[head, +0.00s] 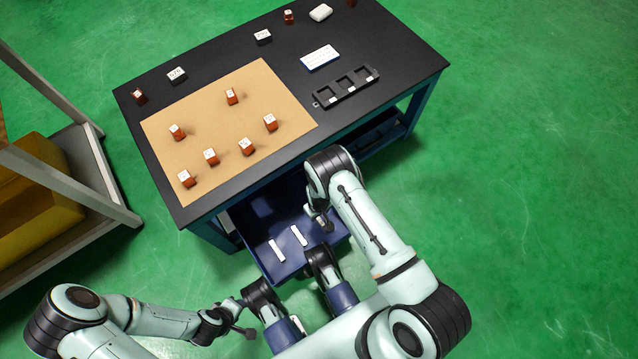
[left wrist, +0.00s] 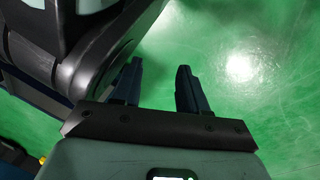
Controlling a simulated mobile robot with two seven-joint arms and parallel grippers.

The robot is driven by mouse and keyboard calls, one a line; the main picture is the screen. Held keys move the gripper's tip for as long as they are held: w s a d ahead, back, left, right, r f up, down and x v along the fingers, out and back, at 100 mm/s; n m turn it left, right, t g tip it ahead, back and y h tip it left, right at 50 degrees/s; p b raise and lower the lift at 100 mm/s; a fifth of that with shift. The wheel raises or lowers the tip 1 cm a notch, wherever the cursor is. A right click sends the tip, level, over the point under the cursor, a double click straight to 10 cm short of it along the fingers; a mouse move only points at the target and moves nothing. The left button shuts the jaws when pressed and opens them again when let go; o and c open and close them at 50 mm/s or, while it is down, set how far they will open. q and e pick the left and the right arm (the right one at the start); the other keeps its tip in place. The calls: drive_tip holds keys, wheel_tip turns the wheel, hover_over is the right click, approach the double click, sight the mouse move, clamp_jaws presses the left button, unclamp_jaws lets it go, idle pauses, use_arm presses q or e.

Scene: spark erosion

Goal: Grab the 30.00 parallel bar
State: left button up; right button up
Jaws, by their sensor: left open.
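Two pale bars lie side by side in the open blue drawer (head: 262,215) below the table: a left bar (head: 277,250) and a right bar (head: 298,236). Their markings are too small to read, so I cannot tell which is 30.00. My left gripper (head: 243,318) is at the lower left, in front of the drawer and apart from the bars. In the left wrist view it (left wrist: 155,85) is open and empty, with green floor between its fingers. My right gripper (head: 318,218) hangs over the drawer's right part; its fingers are too small to judge.
The black table (head: 400,50) carries a tan mat (head: 265,80) with several red-brown labelled blocks. A black slotted holder (head: 346,87) and a white card (head: 320,57) lie to the right. A grey frame with a yellow bin (head: 40,185) stands left. The floor at right is clear.

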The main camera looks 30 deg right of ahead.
sight(320, 221)
wheel_tip(320, 221, down, 4)
drive_tip(key=shift+r+b, duration=0.2)
drive_tip(key=shift+b, duration=0.25)
drive_tip(key=f, duration=0.1)
drive_tip(key=f+b, duration=0.1)
drive_tip(key=f, duration=0.1)
drive_tip(key=f+b, duration=0.1)
drive_tip(key=shift+s+d+f, duration=0.15)
drive_tip(key=shift+s+d, duration=0.05)
drive_tip(key=shift+s, duration=0.15)
drive_tip(key=shift+f, duration=0.35)
use_arm(q)
drive_tip(key=s+f+g, duration=0.2)
drive_tip(key=s+f, duration=0.2)
drive_tip(key=s, duration=0.2)
drive_tip(key=shift+s+a, duration=0.35)
drive_tip(key=shift+s, duration=0.05)
use_arm(e)
clamp_jaws()
